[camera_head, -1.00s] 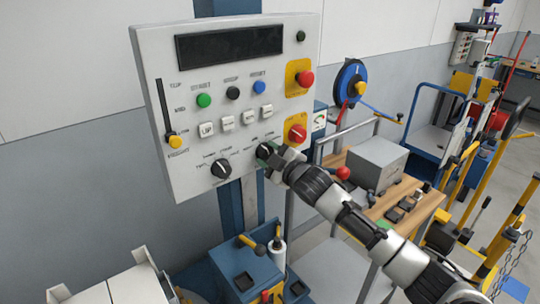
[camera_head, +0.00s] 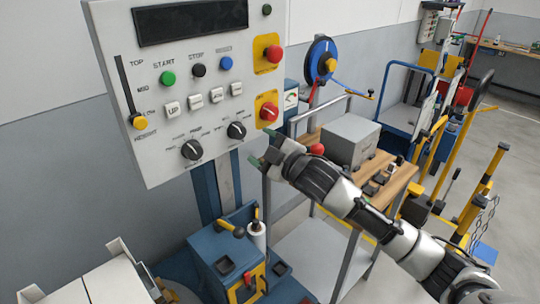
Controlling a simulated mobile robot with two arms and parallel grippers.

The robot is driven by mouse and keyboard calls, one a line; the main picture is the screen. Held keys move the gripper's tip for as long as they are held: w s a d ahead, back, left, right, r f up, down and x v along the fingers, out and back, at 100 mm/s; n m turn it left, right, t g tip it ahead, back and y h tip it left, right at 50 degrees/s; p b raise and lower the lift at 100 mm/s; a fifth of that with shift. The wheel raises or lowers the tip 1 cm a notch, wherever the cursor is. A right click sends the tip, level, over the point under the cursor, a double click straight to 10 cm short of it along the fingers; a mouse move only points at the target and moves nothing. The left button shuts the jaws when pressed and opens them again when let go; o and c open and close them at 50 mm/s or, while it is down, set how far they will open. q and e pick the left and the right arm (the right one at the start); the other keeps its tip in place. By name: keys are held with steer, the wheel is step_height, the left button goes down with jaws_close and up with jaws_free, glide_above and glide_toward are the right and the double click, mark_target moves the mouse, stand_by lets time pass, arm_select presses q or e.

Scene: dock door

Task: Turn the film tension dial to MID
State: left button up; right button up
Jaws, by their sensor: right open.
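The control panel (camera_head: 165,165) carries two black rotary dials along its lower part. The left dial (camera_head: 192,149) and the right dial (camera_head: 236,130) each have a pale pointer mark. The lettering around them is too small to read surely, so I cannot tell which is the film tension dial or where MID lies. My right gripper (camera_head: 262,147) is open and empty, with greenish fingertips. It is just right of and a little below the right dial, apart from it, and both dials show uncovered. My left gripper is not in view.
A red knob on a yellow plate (camera_head: 268,111) sits just above my right gripper, with a red mushroom button (camera_head: 273,53) higher. A yellow-knobbed slider (camera_head: 140,122) is at the panel's left. A wooden-topped bench with a grey box (camera_head: 350,140) stands behind my arm.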

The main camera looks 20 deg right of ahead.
steer(key=shift+v, duration=1.2)
